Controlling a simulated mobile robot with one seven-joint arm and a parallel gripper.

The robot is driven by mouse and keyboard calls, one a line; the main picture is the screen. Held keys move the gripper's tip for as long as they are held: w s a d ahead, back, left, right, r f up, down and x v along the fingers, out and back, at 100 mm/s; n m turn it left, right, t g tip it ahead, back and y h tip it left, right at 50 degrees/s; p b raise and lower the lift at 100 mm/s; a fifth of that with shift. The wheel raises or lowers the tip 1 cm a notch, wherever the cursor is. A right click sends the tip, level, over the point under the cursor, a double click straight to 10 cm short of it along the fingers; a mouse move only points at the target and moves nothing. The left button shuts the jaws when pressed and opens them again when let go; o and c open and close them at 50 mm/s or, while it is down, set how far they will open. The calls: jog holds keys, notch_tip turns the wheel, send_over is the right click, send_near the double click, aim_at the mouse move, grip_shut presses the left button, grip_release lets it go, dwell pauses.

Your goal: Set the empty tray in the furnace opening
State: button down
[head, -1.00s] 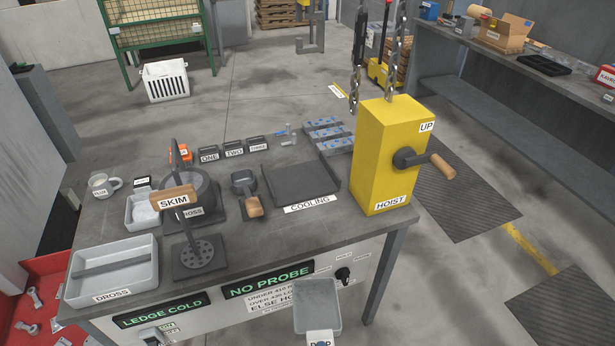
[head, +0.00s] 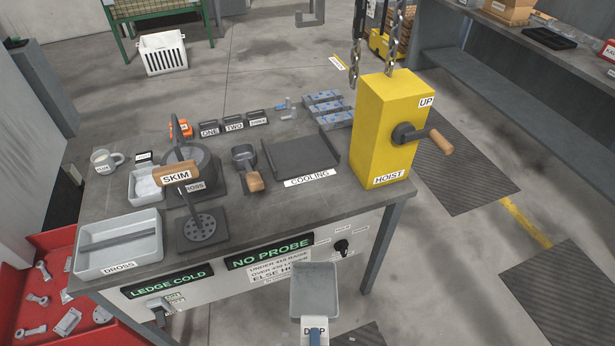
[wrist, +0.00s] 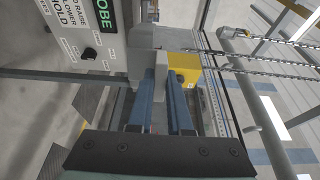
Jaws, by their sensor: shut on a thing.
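A small grey tray (head: 315,288) with low walls and a labelled handle is at the bottom middle of the head view, in front of the bench. It looks empty. In the wrist view my gripper (wrist: 160,88) has blue fingers shut on a grey part (wrist: 148,64), which I take to be the tray's handle. The tray hangs clear of the bench front, below the bench top. I cannot make out a furnace opening in either view.
The bench (head: 265,215) carries a yellow hoist box (head: 385,130), a COOLING plate (head: 300,155), a DROSS tray (head: 118,245), a skimmer (head: 176,178) and a pot (head: 200,160). Signs reading NO PROBE (head: 268,253) and LEDGE COLD (head: 167,281) are on its front.

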jog(key=s+d, duration=0.2)
jog(key=s, duration=0.4)
jog(key=shift+w+d, duration=0.1)
jog(key=shift+w, duration=0.05)
